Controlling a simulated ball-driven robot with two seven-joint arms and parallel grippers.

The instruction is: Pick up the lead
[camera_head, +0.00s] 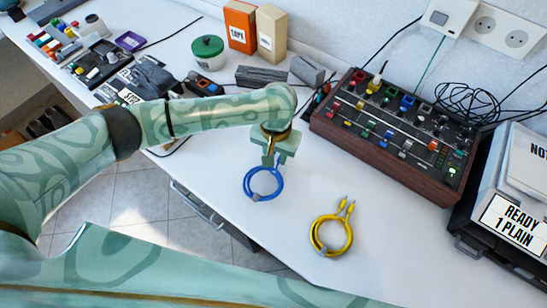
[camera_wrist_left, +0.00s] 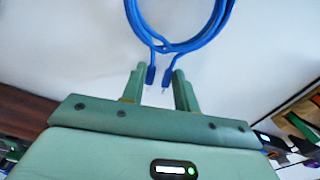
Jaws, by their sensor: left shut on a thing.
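A coiled blue lead (camera_head: 277,190) hangs at the fingertips of my left gripper (camera_head: 268,162) in the head view, over the white worktop near its front edge. In the left wrist view the blue lead (camera_wrist_left: 180,46) has its two plug ends between the fingers of my left gripper (camera_wrist_left: 160,78), which is shut on it. I cannot tell whether the coil touches the worktop. A coiled yellow lead (camera_head: 347,240) lies on the worktop to the right, apart from the gripper, its plugs pointing up and right. My right gripper is not in view.
A wood-sided mixer panel (camera_head: 400,170) stands at the right back, beside a black cable bundle (camera_head: 470,100) and a printer-like machine (camera_head: 520,190). A green-lidded jar (camera_head: 207,48), an orange box (camera_head: 240,25) and a tan box (camera_head: 272,35) stand behind. Worktop (camera_head: 400,260) around the yellow lead is clear.

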